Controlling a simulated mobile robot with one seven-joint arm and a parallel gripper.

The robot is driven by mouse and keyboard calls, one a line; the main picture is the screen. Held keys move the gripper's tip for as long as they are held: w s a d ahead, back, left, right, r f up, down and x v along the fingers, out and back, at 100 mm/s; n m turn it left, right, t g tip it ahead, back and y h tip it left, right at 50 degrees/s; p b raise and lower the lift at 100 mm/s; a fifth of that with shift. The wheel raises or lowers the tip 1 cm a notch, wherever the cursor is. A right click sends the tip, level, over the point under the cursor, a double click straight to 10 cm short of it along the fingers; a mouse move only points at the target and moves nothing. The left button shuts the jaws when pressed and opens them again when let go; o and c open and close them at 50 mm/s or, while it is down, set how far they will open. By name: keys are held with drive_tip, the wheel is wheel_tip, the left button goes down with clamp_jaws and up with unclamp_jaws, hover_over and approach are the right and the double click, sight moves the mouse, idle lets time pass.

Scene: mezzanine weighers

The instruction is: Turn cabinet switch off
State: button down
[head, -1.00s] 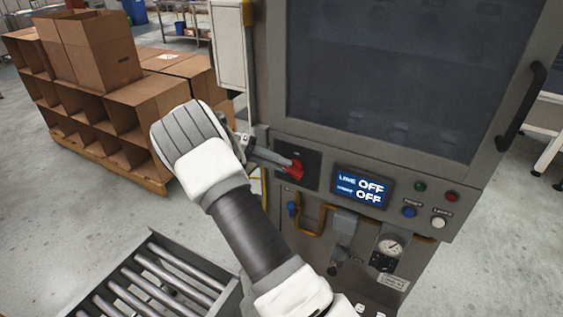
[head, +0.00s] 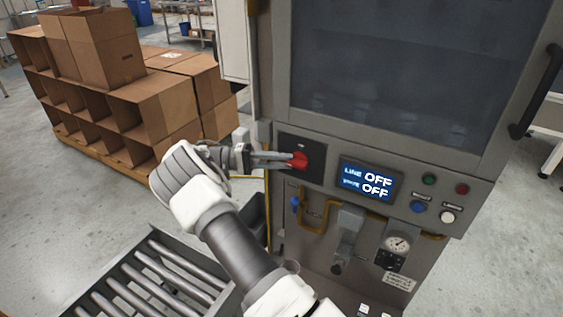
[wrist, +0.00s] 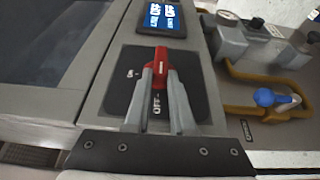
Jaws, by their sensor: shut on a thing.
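The cabinet switch is a red handle (head: 299,160) on a black square plate (head: 316,155), on the cabinet front below the dark window. My gripper (head: 288,160) reaches it from the left, its fingers closed on the handle. In the wrist view the red handle (wrist: 163,58) sits between my fingertips (wrist: 162,80). The lettering OFF shows on the plate between my fingers, and another mark lies left of the handle. The display (head: 368,181) beside the plate shows OFF on both lines. The fingers cover part of the handle.
Round buttons (head: 429,180) sit right of the display. A blue valve handle (wrist: 266,98), a yellow pipe and a gauge (head: 398,244) are below. A roller conveyor (head: 150,285) lies at lower left. Cardboard boxes (head: 165,105) stand on a pallet behind my arm.

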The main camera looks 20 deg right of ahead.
drive_tip(key=c, duration=0.8)
unclamp_jaws()
drive_tip(key=shift+o, duration=0.2)
drive_tip(key=shift+w+a, duration=0.1)
drive_tip(key=shift+a, duration=0.05)
